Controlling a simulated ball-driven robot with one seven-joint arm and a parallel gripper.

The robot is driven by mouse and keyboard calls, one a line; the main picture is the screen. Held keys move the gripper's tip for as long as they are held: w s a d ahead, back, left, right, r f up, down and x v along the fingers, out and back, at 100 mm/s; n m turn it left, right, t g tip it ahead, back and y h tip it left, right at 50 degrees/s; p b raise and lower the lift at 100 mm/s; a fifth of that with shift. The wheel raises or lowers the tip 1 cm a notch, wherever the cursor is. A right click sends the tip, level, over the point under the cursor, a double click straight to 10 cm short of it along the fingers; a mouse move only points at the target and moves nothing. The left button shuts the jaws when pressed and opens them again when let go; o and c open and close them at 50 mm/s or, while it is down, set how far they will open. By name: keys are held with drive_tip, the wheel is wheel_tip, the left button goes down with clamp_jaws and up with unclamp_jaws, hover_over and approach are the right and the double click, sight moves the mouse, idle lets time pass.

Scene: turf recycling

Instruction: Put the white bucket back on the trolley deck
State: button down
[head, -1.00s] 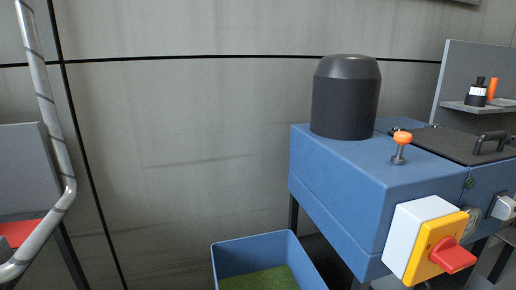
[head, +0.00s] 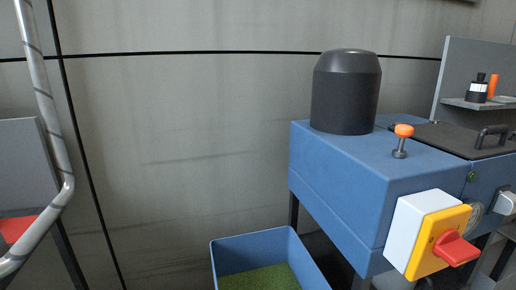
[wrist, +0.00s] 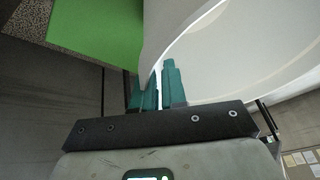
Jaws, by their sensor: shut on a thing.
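The white bucket (wrist: 235,65) fills the upper right of the wrist view, close up, with its curved rim and pale inside showing. My gripper (wrist: 158,78) has its teal fingers shut on the bucket's wall at the rim. The bucket's base and whatever lies under it are hidden. Neither the bucket nor my gripper shows in the head view. I cannot make out the trolley deck in either view.
A blue machine (head: 345,190) with a black cover (head: 345,92) and a red-and-yellow switch (head: 440,243) stands at the right. A blue bin (head: 232,252) holds green turf. A bent metal tube (head: 50,120) is at the left. A green sheet (wrist: 105,35) shows in the wrist view.

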drive_tip(key=shift+f, duration=0.2)
drive_tip(key=c, duration=1.1)
unclamp_jaws()
drive_tip(key=shift+o, duration=0.3)
drive_tip(key=shift+f, duration=0.1)
drive_tip(key=shift+o, duration=1.3)
drive_tip(key=p+v, duration=0.2)
drive_tip(key=v, duration=0.9)
drive_tip(key=shift+p, duration=0.4)
